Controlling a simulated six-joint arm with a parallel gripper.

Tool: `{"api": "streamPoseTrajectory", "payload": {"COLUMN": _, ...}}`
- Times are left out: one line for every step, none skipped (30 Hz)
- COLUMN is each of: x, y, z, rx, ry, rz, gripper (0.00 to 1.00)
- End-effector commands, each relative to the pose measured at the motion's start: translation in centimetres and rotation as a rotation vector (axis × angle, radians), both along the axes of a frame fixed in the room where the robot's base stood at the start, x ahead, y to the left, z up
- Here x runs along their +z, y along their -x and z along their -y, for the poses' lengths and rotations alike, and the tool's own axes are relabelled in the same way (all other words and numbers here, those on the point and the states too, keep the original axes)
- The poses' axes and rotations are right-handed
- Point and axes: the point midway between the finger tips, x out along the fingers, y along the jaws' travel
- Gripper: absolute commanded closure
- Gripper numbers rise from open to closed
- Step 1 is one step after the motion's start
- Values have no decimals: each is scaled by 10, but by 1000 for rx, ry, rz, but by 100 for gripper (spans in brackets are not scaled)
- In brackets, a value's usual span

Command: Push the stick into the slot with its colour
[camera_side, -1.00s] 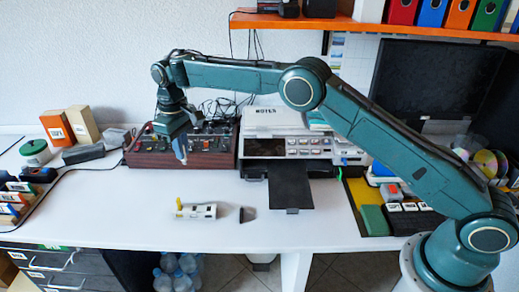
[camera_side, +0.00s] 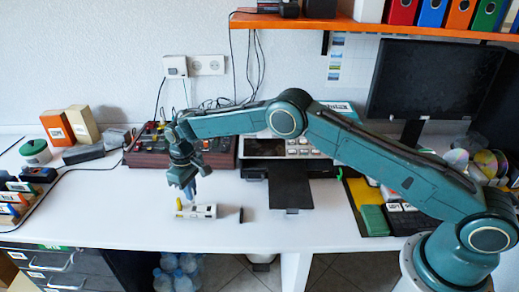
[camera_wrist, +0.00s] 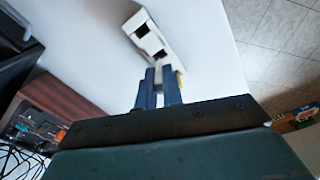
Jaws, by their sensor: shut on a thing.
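My gripper (camera_side: 190,195) points down just above the left half of a white block (camera_side: 204,212) lying on the white table. In the wrist view its two blue fingers (camera_wrist: 159,88) are shut on a narrow pale grey stick (camera_wrist: 159,75), mostly hidden between them. The white block (camera_wrist: 136,20) shows two dark openings in the wrist view. The stick's tip lies near the block's close end; whether it touches, I cannot tell. A yellow piece (camera_side: 179,204) stands at the block's left end, partly hidden behind a finger in the wrist view. Slot colours are unclear.
A small black piece (camera_side: 242,215) stands right of the block. A brown control box (camera_side: 150,152) stands behind. The table left of the block is clear.

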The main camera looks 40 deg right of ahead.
Motion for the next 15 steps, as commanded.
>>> {"api": "streamPoseTrajectory", "payload": {"x": -2, "y": 0, "z": 0, "rx": 0, "ry": 0, "rz": 0, "gripper": 100}}
{"api": "streamPoseTrajectory", "payload": {"x": -2, "y": 0, "z": 0, "rx": 0, "ry": 0, "rz": 0, "gripper": 100}}
{"api": "streamPoseTrajectory", "payload": {"x": -2, "y": 0, "z": 0, "rx": 0, "ry": 0, "rz": 0, "gripper": 100}}
{"api": "streamPoseTrajectory", "payload": {"x": -2, "y": 0, "z": 0, "rx": 0, "ry": 0, "rz": 0, "gripper": 100}}
{"api": "streamPoseTrajectory", "payload": {"x": -2, "y": 0, "z": 0, "rx": 0, "ry": 0, "rz": 0, "gripper": 100}}
{"api": "streamPoseTrajectory", "payload": {"x": -3, "y": 0, "z": 0, "rx": 0, "ry": 0, "rz": 0, "gripper": 100}}
{"api": "streamPoseTrajectory", "payload": {"x": -4, "y": 0, "z": 0, "rx": 0, "ry": 0, "rz": 0, "gripper": 100}}
{"api": "streamPoseTrajectory", "payload": {"x": -5, "y": 0, "z": 0, "rx": 0, "ry": 0, "rz": -1, "gripper": 100}}
{"api": "streamPoseTrajectory", "payload": {"x": -8, "y": 0, "z": 0, "rx": 0, "ry": 0, "rz": -1, "gripper": 100}}
{"api": "streamPoseTrajectory", "payload": {"x": -11, "y": 0, "z": 0, "rx": 0, "ry": 0, "rz": -1, "gripper": 100}}
{"api": "streamPoseTrajectory", "payload": {"x": -14, "y": 0, "z": 0, "rx": 0, "ry": 0, "rz": -1, "gripper": 100}}
{"api": "streamPoseTrajectory", "payload": {"x": -18, "y": 0, "z": 0, "rx": 0, "ry": 0, "rz": -1, "gripper": 100}}
{"api": "streamPoseTrajectory", "payload": {"x": -22, "y": 0, "z": 0, "rx": 0, "ry": 0, "rz": -1, "gripper": 100}}
{"api": "streamPoseTrajectory", "payload": {"x": -26, "y": 0, "z": 0, "rx": 0, "ry": 1, "rz": -2, "gripper": 100}}
{"api": "streamPoseTrajectory", "payload": {"x": -31, "y": 1, "z": 0, "rx": 0, "ry": 1, "rz": -2, "gripper": 100}}
